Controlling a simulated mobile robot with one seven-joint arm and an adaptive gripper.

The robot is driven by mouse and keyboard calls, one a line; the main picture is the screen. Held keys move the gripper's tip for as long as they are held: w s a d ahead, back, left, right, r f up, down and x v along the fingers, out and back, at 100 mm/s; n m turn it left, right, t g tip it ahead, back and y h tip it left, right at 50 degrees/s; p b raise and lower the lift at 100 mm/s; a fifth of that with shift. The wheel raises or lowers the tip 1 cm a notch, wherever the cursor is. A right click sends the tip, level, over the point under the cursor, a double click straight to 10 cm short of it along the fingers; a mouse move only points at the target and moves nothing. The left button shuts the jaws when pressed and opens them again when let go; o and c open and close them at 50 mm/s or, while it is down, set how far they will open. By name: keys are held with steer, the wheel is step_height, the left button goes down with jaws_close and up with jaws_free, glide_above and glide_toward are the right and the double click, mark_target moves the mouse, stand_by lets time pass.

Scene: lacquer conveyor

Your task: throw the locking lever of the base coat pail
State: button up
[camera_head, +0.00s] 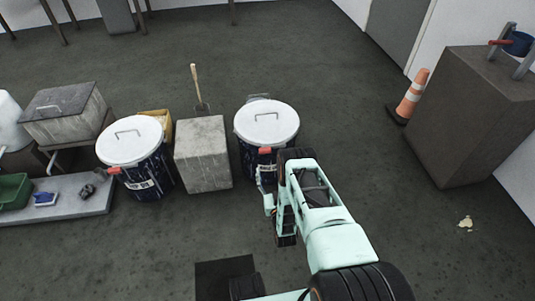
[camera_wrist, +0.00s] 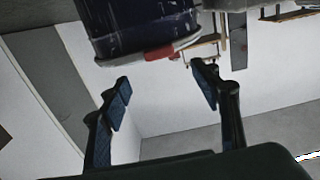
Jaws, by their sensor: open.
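Two dark blue pails with white lids stand on the floor in the head view, the left pail (camera_head: 142,180) and the right pail (camera_head: 249,160). Each has a red lever at its lid rim, the left lever (camera_head: 114,170) and the right lever (camera_head: 265,150). The labels are too small to tell which is the base coat pail. My arm reaches to the front of the right pail and covers part of it. The wrist view, upside down, shows a pail (camera_wrist: 140,25) and its red lever (camera_wrist: 158,53). My gripper (camera_wrist: 163,87) is open and empty, apart from the lever.
A concrete block (camera_head: 203,158) stands between the pails, with a wooden-handled tool (camera_head: 195,85) behind it. A low grey platform (camera_head: 75,205) is at left. A large brown block (camera_head: 470,120) and a traffic cone (camera_head: 412,95) are at right. Floor between is clear.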

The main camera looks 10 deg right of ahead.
mark_target(266, 152)
steer(key=w+b, duration=0.3)
steer(key=w, duration=0.7)
steer(key=shift+w+b, duration=0.25)
steer(key=shift+b, duration=0.05)
jaws_close()
